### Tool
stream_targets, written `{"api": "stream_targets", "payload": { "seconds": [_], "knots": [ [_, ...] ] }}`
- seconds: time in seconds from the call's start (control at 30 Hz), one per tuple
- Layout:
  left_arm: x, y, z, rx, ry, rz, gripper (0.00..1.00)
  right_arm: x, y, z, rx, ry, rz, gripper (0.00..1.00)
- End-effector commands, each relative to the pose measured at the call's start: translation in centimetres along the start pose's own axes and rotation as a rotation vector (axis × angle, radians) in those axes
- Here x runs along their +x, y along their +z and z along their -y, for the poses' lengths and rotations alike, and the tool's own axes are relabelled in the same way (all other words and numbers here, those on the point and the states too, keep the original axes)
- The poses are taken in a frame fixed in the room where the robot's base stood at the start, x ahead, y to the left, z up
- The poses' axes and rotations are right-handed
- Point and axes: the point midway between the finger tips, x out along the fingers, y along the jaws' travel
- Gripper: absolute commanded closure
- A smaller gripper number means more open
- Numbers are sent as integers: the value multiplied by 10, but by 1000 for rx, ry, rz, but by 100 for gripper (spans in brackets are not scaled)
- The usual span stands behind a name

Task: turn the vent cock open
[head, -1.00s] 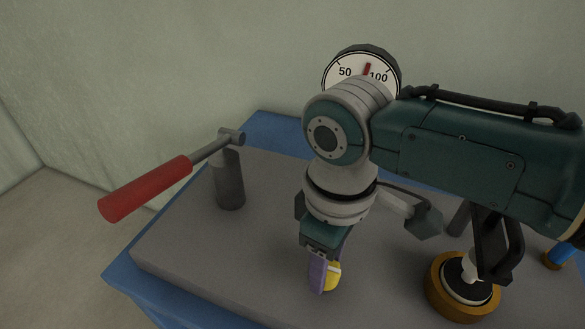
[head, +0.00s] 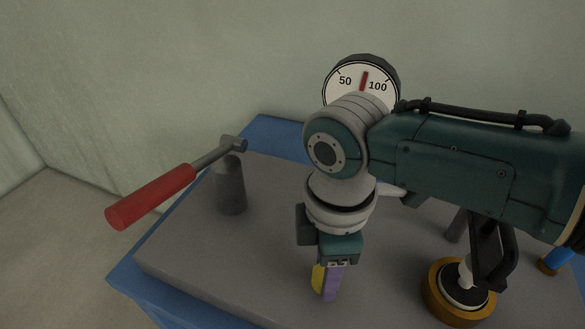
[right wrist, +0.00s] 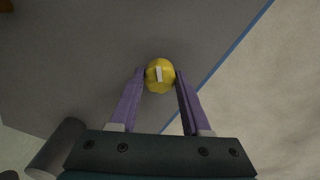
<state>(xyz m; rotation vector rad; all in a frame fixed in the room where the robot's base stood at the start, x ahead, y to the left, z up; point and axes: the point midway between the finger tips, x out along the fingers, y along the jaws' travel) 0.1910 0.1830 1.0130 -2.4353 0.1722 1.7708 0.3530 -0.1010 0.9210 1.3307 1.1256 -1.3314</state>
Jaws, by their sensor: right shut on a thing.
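The vent cock appears to be the small yellow knob (head: 318,280) low in the middle of the head view. It is partly hidden behind a purple finger of my right gripper (head: 328,285). In the right wrist view the yellow knob (right wrist: 160,84) has a short white mark on its top. The two purple fingers of the right gripper (right wrist: 160,88) close on it from both sides. The gripper points down over the grey bench top. My left gripper is not in view.
A red-handled lever (head: 152,197) on a grey post (head: 229,187) stands at the left. A round gauge (head: 361,83) with a red needle between 50 and 100 is behind my right arm. A brass-coloured ring fitting (head: 459,295) and a blue part (head: 556,260) are at right.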

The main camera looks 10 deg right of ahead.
Motion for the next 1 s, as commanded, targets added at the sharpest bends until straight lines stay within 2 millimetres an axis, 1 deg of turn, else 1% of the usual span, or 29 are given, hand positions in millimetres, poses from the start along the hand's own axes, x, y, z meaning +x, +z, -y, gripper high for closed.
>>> {"api": "stream_targets", "payload": {
  "seconds": [0.6,0.8,1.0],
  "knots": [
    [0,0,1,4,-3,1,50,0,0,0,-582,1,0,100],
    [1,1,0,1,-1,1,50,0,0,0,-743,1,-1,100],
    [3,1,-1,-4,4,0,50,0,0,0,-863,2,-1,100]
  ]
}}
